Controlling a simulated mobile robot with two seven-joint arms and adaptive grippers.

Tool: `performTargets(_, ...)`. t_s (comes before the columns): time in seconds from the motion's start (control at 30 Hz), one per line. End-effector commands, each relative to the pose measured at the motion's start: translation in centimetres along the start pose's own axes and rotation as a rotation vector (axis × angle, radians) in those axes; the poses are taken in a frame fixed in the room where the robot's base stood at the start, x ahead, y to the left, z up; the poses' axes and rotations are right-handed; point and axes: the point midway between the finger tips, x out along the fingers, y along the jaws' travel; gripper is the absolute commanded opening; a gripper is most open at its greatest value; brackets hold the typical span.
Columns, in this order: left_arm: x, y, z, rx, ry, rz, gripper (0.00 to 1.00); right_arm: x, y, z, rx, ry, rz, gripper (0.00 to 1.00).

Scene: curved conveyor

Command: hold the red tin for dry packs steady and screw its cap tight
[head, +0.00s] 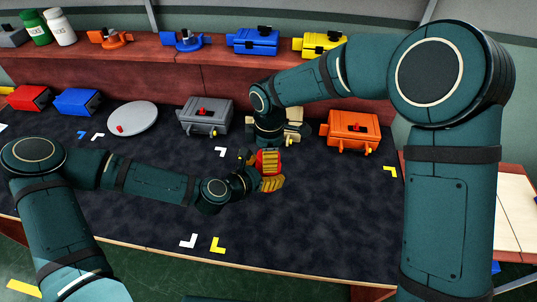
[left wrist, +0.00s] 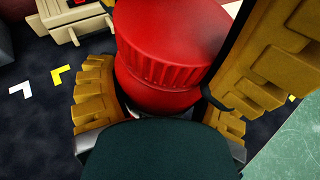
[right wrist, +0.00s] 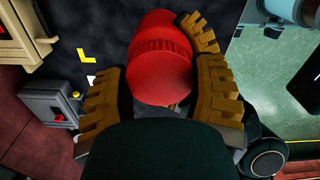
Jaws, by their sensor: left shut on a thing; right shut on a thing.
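The red tin (head: 267,167) is held over the dark mat, between my two grippers. In the left wrist view the tin (left wrist: 150,92) lies between my left gripper's (left wrist: 160,108) yellow fingers, with the wider ribbed part, apparently the cap (left wrist: 168,38), beyond them. My left gripper also shows at the tin in the head view (head: 269,171). My right gripper (head: 266,153) is shut at the tin's other end. In the right wrist view its fingers (right wrist: 168,92) flank the near, ribbed red part. The seam between cap and body is hard to make out.
A grey box (head: 205,117) and an orange box (head: 350,130) stand at the back of the mat (head: 150,205). A cream box (head: 294,128) is partly hidden behind my right wrist. A grey round plate (head: 133,119) lies left. The front of the mat is clear.

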Motion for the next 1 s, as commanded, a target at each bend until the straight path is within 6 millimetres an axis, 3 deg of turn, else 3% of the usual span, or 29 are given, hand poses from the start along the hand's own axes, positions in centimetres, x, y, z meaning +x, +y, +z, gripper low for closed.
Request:
performTargets(0.13,0.0,0.0,0.0,0.000,0.000,0.000,0.00,0.0,0.0,-0.1,0.096,0.000,0.002,0.17)
performTargets(0.37,0.0,0.0,0.0,0.000,0.000,-0.001,0.00,0.0,0.0,-0.1,0.101,0.001,0.002,0.17)
performTargets(0.4,0.0,0.0,0.0,0.000,0.000,-0.001,0.00,0.0,0.0,-0.1,0.100,0.001,0.002,0.66)
performTargets(0.47,0.0,0.0,0.0,0.000,0.000,-0.001,0.00,0.0,0.0,-0.1,0.100,0.001,0.002,0.87)
performTargets(0.8,0.0,0.0,0.0,0.000,0.000,0.000,0.00,-0.2,0.0,0.0,0.100,0.000,0.002,0.89)
performTargets(1.0,0.0,0.0,0.0,0.000,0.000,0.000,0.00,-2.5,0.0,0.0,0.100,0.002,0.003,0.89)
